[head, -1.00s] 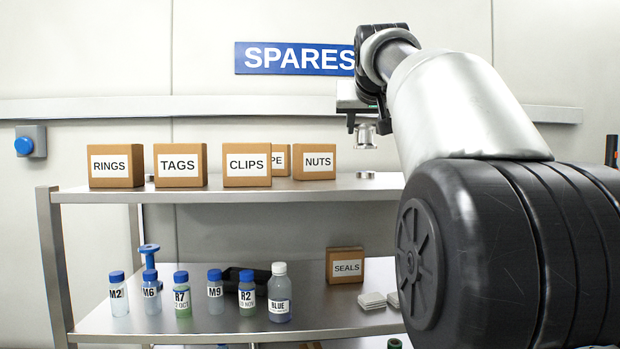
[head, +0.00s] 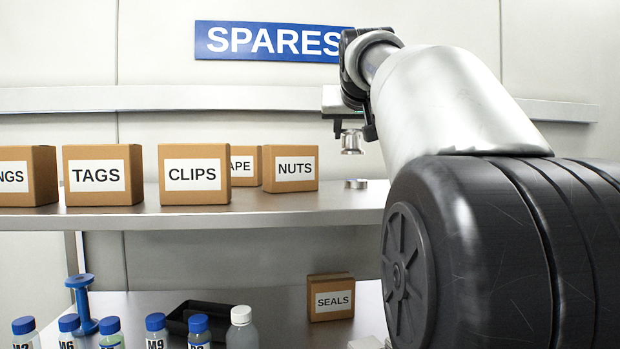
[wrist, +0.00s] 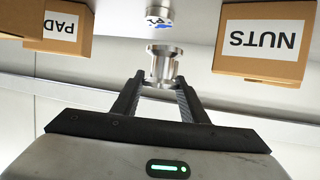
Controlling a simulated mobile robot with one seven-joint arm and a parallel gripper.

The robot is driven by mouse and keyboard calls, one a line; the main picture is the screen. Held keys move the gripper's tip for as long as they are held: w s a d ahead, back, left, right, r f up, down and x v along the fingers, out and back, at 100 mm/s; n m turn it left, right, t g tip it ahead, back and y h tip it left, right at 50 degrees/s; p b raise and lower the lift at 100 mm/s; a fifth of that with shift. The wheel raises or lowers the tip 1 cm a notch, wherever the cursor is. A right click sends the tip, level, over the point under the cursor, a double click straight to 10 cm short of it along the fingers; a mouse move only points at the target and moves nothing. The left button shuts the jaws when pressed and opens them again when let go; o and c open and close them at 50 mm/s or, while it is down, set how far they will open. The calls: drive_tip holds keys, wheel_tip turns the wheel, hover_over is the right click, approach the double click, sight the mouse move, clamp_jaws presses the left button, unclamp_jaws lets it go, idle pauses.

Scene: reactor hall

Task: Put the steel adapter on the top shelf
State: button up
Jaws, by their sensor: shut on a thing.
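The steel adapter (head: 351,143) is a small shiny flanged piece, also in the wrist view (wrist: 164,66). My gripper (head: 352,130) is shut on it, with the two dark fingers closing on its near end in the wrist view (wrist: 160,88). In the head view the adapter hangs upright below the fingers, to the right of the NUTS box (head: 291,169). The top shelf (head: 250,212) is a grey metal board. The adapter appears above the shelf's level with a gap below it. My arm hides the shelf's right part.
A small round metal piece (head: 356,184) lies on the top shelf below the adapter. TAGS (head: 103,175), CLIPS (head: 194,174) and other boxes stand to the left. A PAD box (wrist: 62,28) shows in the wrist view. The lower shelf (head: 270,308) holds bottles and a SEALS box (head: 331,298).

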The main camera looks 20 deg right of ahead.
sight(353, 141)
wheel_tip(353, 141, down, 3)
drive_tip(key=shift+s+a, duration=0.1)
drive_tip(key=shift+s, duration=0.05)
drive_tip(key=shift+f, duration=2.35)
drive_tip(key=shift+f, duration=0.15)
drive_tip(key=o, duration=1.3)
